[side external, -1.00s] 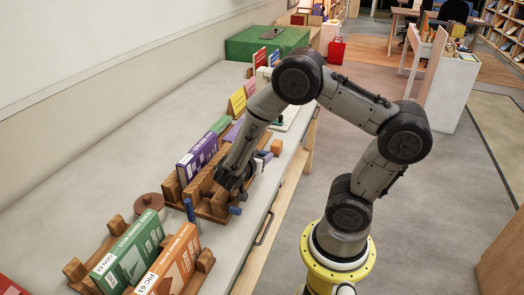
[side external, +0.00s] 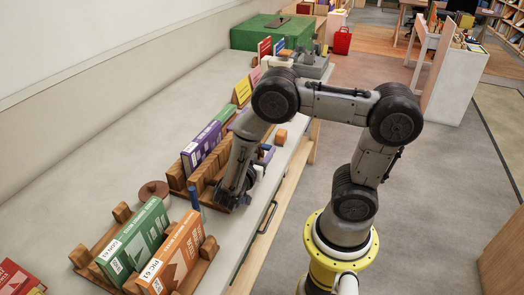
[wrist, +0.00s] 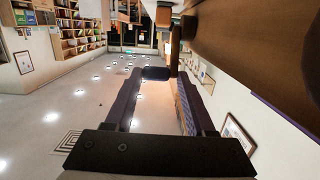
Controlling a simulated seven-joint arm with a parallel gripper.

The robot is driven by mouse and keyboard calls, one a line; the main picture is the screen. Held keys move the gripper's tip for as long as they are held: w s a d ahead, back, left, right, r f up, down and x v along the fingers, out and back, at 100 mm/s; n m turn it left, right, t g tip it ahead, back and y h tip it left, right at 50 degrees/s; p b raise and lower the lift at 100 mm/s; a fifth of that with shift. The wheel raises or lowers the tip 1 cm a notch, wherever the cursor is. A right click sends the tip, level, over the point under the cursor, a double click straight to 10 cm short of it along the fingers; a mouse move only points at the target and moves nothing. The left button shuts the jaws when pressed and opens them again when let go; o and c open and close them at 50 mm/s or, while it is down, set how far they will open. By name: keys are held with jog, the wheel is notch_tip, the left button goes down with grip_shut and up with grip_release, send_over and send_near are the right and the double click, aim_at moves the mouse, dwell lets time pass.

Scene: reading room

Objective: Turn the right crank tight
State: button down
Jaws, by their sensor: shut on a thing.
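A wooden press (side external: 206,179) holds a purple book (side external: 201,150) on the bench, with a blue post (side external: 194,198) at its near end. My gripper (side external: 232,198) is low at the press's near right end, where its fingers hide most of the right crank. In the wrist view, my gripper (wrist: 157,73) is shut on a short dark piece (wrist: 157,73) between its fingertips, which looks like the crank's grip. A wooden bar (wrist: 174,52) rises beside it. I cannot tell how tight the crank is.
A nearer wooden press (side external: 122,213) holds a green book (side external: 138,240) and an orange book (side external: 172,260). A brown round knob (side external: 153,190) stands behind it. A red book (side external: 18,279) lies at bottom left.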

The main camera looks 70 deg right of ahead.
jog(key=shift+c, duration=2.2)
grip_release()
jog(key=shift+s+d+f, duration=0.1)
jog(key=shift+s+d, duration=0.05)
jog(key=shift+s, duration=0.4)
jog(key=shift+w, duration=0.1)
jog(key=shift+w, duration=0.15)
jog(key=shift+r, duration=0.4)
jog(key=s+a+r, duration=0.8)
jog(key=s+r, duration=0.3)
jog(key=r, duration=0.1)
jog(key=shift+s+r, duration=0.15)
jog(key=shift+s, duration=0.1)
jog(key=shift+a, duration=0.1)
